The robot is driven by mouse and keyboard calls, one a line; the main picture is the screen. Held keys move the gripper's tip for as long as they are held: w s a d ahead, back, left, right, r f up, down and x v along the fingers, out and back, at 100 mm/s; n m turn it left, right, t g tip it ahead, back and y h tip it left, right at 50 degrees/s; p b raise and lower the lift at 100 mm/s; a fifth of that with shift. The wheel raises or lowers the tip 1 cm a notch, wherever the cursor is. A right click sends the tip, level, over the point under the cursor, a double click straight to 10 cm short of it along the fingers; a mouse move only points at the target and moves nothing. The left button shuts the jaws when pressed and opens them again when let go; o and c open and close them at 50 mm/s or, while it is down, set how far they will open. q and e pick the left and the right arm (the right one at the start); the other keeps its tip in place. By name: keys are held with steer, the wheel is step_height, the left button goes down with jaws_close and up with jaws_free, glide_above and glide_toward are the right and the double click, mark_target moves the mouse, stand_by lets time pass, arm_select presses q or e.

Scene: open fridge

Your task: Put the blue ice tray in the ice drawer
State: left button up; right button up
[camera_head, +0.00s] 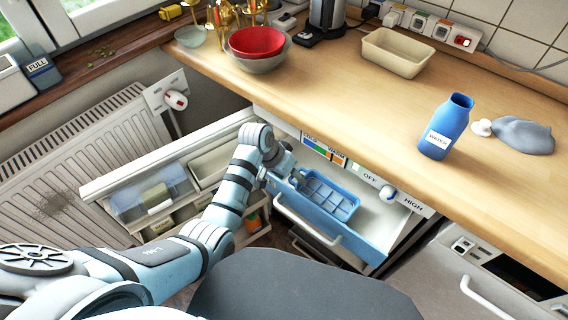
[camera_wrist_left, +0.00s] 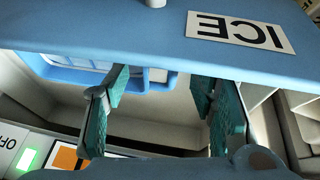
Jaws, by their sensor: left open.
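The blue ice tray (camera_head: 328,195), a rectangular tray with compartments, lies inside the pulled-out ice drawer (camera_head: 352,238). In the left wrist view, part of the tray (camera_wrist_left: 150,78) shows behind the drawer's blue front (camera_wrist_left: 110,30), which bears an upside-down ICE label. My left gripper (camera_head: 294,179) is at the left end of the drawer, close beside the tray. In the left wrist view, its teal fingers (camera_wrist_left: 160,105) are spread wide with nothing between them. Whether a finger touches the tray, I cannot tell. My right gripper is not in view.
The open fridge door (camera_head: 100,188) with filled shelves stands left of the drawer. A control panel (camera_head: 365,177) lies above the drawer, under the wooden counter (camera_head: 330,95). A blue water bottle (camera_head: 445,125), a beige tub (camera_head: 396,52) and a red bowl (camera_head: 257,41) stand on the counter.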

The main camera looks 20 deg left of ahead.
arm_select(q)
steer(key=p+v, duration=0.3)
steer(key=v, duration=0.7)
